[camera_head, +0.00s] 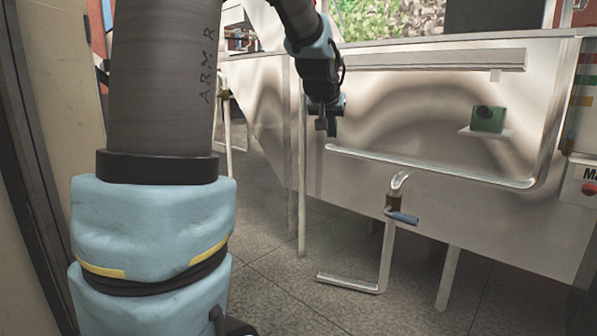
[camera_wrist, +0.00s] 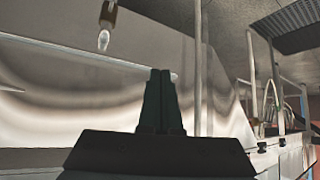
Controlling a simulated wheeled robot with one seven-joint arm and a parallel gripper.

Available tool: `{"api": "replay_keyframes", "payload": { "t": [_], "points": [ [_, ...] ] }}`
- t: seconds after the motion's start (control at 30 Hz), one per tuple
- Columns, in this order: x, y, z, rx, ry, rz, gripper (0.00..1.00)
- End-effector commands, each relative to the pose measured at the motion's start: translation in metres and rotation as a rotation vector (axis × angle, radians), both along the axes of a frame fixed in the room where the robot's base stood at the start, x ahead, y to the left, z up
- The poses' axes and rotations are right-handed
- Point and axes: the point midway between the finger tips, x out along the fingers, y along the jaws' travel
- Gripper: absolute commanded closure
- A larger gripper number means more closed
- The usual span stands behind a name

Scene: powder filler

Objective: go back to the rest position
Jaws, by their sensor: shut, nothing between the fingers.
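My gripper (camera_head: 327,125) hangs at the end of my arm in the upper middle of the head view, in front of the metal machine (camera_head: 420,90). In the wrist view my gripper (camera_wrist: 161,75) shows its two dark fingers pressed together with nothing between them. The machine's shiny panel (camera_wrist: 60,90) lies beyond the fingers there. In the head view my gripper appears apart from the panel, though its exact distance is hard to tell.
A long rail (camera_head: 430,167) runs along the panel. A green box (camera_head: 488,119) sits on a small ledge. Tiled floor (camera_head: 270,285) is open below.

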Motion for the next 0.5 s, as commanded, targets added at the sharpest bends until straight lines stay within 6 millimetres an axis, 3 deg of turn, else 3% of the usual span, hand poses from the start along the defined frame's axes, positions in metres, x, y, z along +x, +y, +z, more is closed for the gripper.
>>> {"api": "replay_keyframes", "payload": {
  "t": [0.03,0.2,0.3,0.5],
  "points": [
    [-0.018,0.022,-0.016,0.022,0.072,0.026,1.00],
    [-0.092,0.082,-0.080,0.080,0.302,0.096,1.00],
    [-0.138,0.109,-0.107,0.101,0.421,0.130,1.00],
    [-0.223,0.144,-0.140,0.125,0.616,0.181,1.00]
  ]
}}
